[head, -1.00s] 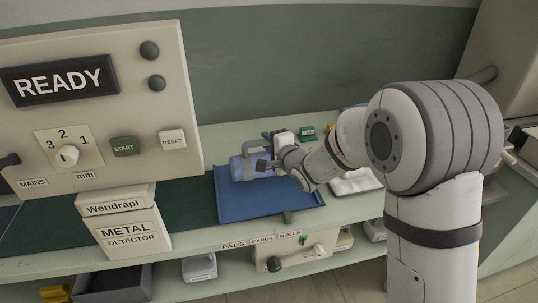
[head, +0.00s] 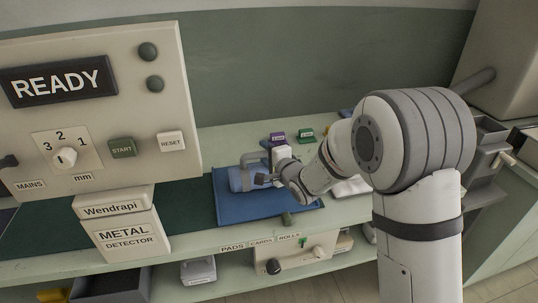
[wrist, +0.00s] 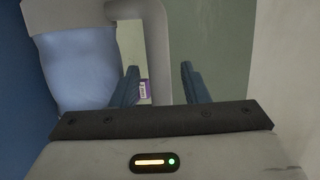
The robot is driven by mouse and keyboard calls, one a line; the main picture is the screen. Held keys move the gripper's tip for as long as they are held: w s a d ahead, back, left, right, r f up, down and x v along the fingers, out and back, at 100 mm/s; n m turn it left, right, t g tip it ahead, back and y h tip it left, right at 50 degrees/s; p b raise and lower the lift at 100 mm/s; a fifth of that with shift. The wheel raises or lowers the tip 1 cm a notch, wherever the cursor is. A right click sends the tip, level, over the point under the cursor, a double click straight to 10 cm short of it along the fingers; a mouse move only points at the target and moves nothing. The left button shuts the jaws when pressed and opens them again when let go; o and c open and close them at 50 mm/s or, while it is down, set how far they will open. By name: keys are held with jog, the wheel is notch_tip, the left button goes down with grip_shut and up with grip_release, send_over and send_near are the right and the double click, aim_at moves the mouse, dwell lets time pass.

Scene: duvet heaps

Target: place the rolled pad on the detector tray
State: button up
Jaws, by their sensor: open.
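The metal detector panel (head: 105,165) reads READY and stands over a dark green belt (head: 35,225) at left. A white block (head: 280,155) stands close behind my gripper. Purple (head: 278,138) and green (head: 306,135) tags sit behind. A white folded thing (head: 352,187) lies right of the tray.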

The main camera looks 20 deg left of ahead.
jog(key=shift+r, duration=0.25)
jog(key=v, duration=1.2)
jog(key=s+d+n+g+h, duration=0.1)
jog(key=s+d+n+h, duration=0.15)
jog(key=d+h, duration=1.1)
jog(key=s+d+n+g+y, duration=0.2)
jog(key=s+d+n+g, duration=0.4)
jog(key=s+d, duration=0.9)
jog(key=s+g, duration=0.1)
jog(key=s, duration=0.2)
jog(key=shift+s+d+r+n+g, duration=0.2)
jog(key=shift+s+d+n+g, duration=0.05)
jog(key=shift+s+n+g, duration=0.1)
